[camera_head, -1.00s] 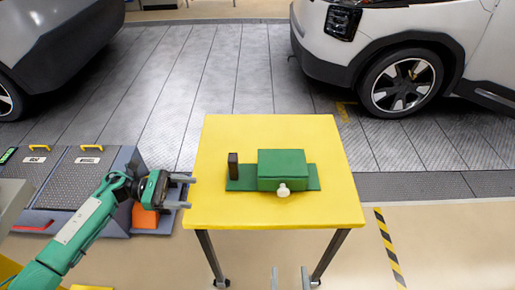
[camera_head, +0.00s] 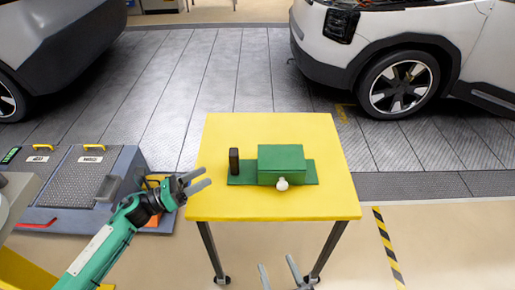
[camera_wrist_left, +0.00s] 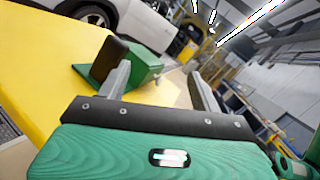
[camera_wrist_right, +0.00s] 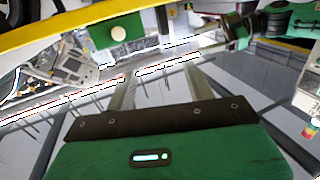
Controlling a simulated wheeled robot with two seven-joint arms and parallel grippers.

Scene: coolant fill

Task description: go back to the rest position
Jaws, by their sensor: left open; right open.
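My left gripper (camera_head: 198,184) is open and empty at the left edge of the yellow table (camera_head: 215,130). Its two fingers also show in the left wrist view (camera_wrist_left: 160,85), apart with nothing between them. My right gripper (camera_head: 278,272) shows only its fingertips at the bottom of the head view, in front of the table. In the right wrist view its fingers (camera_wrist_right: 160,90) are apart and empty. On the table stands a green box (camera_head: 281,163) on a green base plate, with a white round knob (camera_head: 282,184) in front and a dark upright block (camera_head: 234,161) to its left.
A grey cabinet with yellow handles (camera_head: 85,180) stands left of the table, behind my left arm. Floor right of the table is clear, with a yellow-black stripe (camera_head: 388,245).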

